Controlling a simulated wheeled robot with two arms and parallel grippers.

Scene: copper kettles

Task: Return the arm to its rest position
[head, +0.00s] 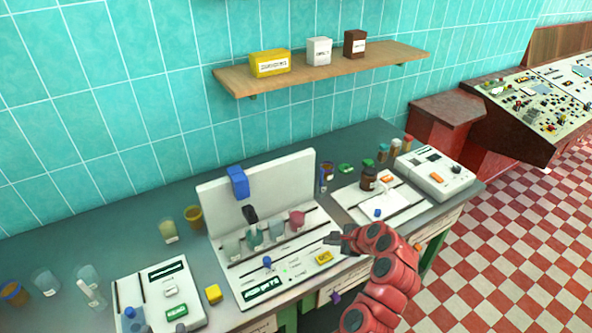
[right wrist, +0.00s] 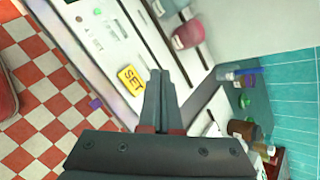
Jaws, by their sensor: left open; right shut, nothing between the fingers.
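My right arm (head: 382,285) is red and comes up from the bottom of the head view, right of centre. Its dark gripper (head: 335,239) is over the front right corner of the white panel machine (head: 258,165), near the yellow SET button (head: 324,258). In the right wrist view the two fingers of the right gripper (right wrist: 160,78) are together with nothing between them, and the SET button (right wrist: 132,80) shows just left of them. My left arm and gripper are not in view.
The machine holds several cups and a pink vessel (head: 297,218). A white tray (head: 395,198) with a brown bottle (head: 369,178) and a white device (head: 436,173) stand to the right. A smaller panel (head: 160,293) is at the left. A wooden shelf (head: 400,55) hangs above. Checkered floor is open at right.

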